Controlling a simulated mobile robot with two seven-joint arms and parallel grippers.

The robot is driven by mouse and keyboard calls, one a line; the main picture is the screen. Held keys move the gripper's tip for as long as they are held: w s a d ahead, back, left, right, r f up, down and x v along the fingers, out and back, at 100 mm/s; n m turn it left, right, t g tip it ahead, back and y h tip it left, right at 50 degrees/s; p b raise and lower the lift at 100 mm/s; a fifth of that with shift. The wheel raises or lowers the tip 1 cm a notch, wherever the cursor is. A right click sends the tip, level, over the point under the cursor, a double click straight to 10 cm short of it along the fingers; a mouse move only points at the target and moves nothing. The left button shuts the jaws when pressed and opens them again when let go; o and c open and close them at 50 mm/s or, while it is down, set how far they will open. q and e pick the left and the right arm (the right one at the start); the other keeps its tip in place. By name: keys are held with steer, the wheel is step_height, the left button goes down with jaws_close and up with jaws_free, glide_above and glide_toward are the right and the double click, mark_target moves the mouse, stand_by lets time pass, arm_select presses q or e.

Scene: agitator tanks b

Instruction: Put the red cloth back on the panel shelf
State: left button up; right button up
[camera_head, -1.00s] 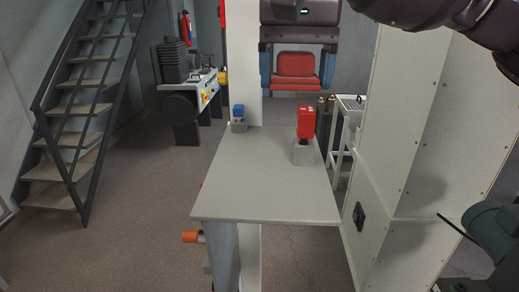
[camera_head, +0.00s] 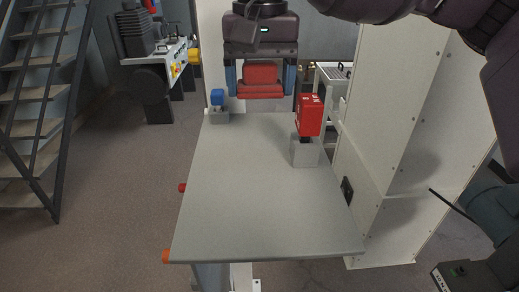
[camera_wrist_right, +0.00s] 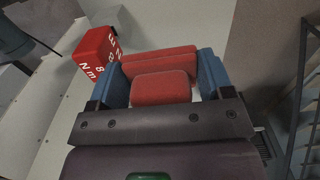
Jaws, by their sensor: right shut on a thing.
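My right gripper (camera_head: 261,85) hangs above the far end of the grey shelf (camera_head: 250,205) in the head view. Its blue fingers are shut on the folded red cloth (camera_head: 262,76), held between them. The wrist view also shows the red cloth (camera_wrist_right: 160,86) between the blue fingers. The shelf is a flat grey board, with its middle and front bare. The cloth appears to be clear of the shelf. My left gripper is not in view.
A red block with white lettering (camera_head: 310,115) stands on a grey block (camera_head: 305,152) at the shelf's right edge. A small blue-topped item (camera_head: 218,98) stands at its far left corner. A tall pale cabinet (camera_head: 395,140) is close on the right. Stairs (camera_head: 40,110) are at left.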

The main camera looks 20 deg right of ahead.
glide_above(260, 162)
step_height(260, 162, down, 9)
steer(key=shift+f, duration=0.2)
step_height(260, 162, down, 4)
steer(key=shift+w+r+p, duration=0.1)
steer(key=shift+r+p, duration=0.05)
steer(key=shift+p, duration=0.2)
steer(key=o, duration=0.5)
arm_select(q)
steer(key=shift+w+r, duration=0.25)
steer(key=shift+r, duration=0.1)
arm_select(e)
steer(key=shift+o, duration=0.2)
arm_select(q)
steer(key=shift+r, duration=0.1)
